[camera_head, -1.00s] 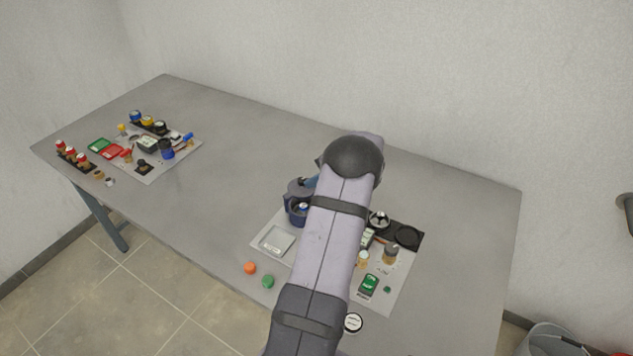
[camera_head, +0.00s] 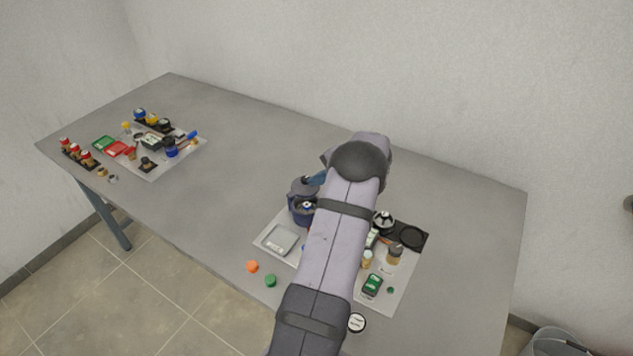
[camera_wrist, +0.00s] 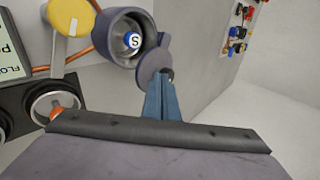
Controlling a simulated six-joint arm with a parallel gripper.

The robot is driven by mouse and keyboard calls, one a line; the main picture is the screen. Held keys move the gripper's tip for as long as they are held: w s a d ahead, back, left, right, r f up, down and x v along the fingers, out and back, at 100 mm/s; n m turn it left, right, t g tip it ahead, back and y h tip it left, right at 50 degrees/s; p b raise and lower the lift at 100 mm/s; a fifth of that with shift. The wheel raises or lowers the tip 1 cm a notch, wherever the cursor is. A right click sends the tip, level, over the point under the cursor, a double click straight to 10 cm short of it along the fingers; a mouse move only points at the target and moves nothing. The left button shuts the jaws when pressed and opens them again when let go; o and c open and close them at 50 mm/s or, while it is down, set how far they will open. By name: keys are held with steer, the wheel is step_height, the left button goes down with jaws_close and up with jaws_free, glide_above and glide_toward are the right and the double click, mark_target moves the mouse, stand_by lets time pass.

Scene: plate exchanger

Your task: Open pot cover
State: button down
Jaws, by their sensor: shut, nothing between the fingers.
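The pot (camera_head: 302,209) is a dark blue vessel on the right-hand board, partly hidden by my arm. In the wrist view the pot (camera_wrist: 101,35) shows its open mouth, with a white-and-blue item marked "S" (camera_wrist: 133,40) inside. The pot cover (camera_head: 303,186) is a dark disc tilted up at the pot's far side; in the wrist view the cover (camera_wrist: 152,62) stands beside the mouth. My gripper (camera_wrist: 165,78) is shut and empty, its blue fingertips at the cover, touching or very close. In the head view the fingers show only partly beside my arm.
A white square tray (camera_head: 280,240) lies left of the arm. An orange cap (camera_head: 252,266) and a green cap (camera_head: 270,280) lie on the table (camera_head: 240,150) in front. A second board (camera_head: 158,172) with small items stands far left. The table's middle is clear.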

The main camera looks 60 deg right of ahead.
steer(key=shift+w+d+f, duration=0.1)
steer(key=shift+d+f, duration=0.05)
steer(key=shift+w+n+b, duration=0.1)
steer(key=shift+n+b, duration=0.2)
steer(key=shift+b, duration=0.2)
steer(key=b, duration=0.1)
steer(key=w+d+b, duration=0.1)
steer(key=b, duration=0.1)
steer(key=shift+w+d+f, duration=0.15)
steer(key=shift+w, duration=0.15)
steer(key=shift+w+d+b, duration=0.35)
steer(key=shift+w+b, duration=0.4)
steer(key=shift+b, duration=0.15)
steer(key=shift+w+d+r+b, duration=0.1)
steer(key=shift+w+r+b, duration=0.05)
steer(key=shift+w+b, duration=0.15)
steer(key=shift+w+d+r+b, duration=0.1)
steer(key=shift+w+b, duration=0.05)
steer(key=shift+w, duration=0.35)
